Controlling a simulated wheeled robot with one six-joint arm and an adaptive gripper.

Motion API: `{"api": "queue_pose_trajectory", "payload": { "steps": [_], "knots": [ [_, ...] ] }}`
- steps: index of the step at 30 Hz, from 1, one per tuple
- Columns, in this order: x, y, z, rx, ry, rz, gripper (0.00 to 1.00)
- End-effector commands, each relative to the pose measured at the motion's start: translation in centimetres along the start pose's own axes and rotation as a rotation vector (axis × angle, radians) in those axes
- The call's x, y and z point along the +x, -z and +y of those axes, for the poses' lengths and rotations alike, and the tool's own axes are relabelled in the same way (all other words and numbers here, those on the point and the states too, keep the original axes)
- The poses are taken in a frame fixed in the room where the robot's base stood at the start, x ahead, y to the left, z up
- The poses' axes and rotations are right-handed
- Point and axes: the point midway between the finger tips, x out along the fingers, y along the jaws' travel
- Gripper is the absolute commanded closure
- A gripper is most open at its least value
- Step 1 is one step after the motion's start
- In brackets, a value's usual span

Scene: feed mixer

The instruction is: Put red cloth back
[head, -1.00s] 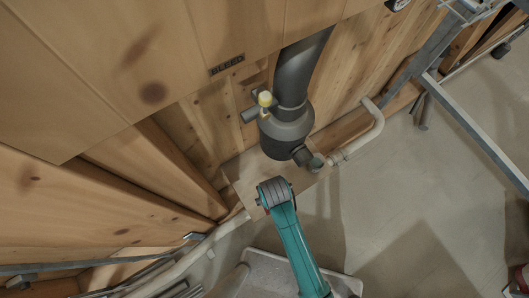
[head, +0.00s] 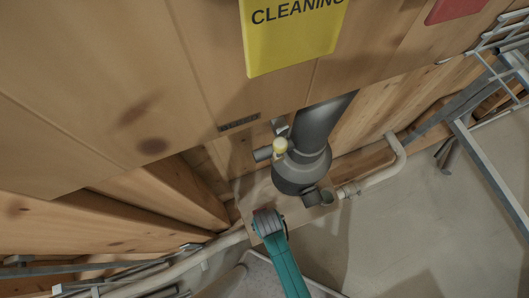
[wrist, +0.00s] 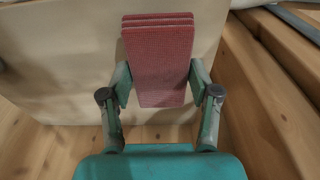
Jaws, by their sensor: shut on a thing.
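The red cloth (wrist: 160,62) is in the wrist view, a folded, textured piece with several layers at its top edge. My gripper (wrist: 159,84) is shut on it, one finger on each side. Behind the cloth is a pale flat panel (wrist: 60,85). In the head view, only part of my teal arm shows at the bottom; the gripper and the held cloth cannot be seen there.
A yellow sign reading "CLEANING" (head: 294,38) hangs on the wooden wall, with part of a red panel (head: 455,10) to its right. A dark pipe with a canister (head: 303,165) stands beyond my arm. A metal frame (head: 490,160) stands right. Floor at lower right is clear.

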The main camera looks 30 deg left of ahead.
Motion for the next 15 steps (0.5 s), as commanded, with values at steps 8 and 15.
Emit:
{"api": "queue_pose_trajectory", "payload": {
  "steps": [8, 15],
  "knots": [
    [2.8, -0.3, 0.0, 0.000, 0.000, 0.001, 0.84],
    [2.8, -0.3, 0.0, 0.000, 0.000, 0.001, 0.84]
  ]
}}
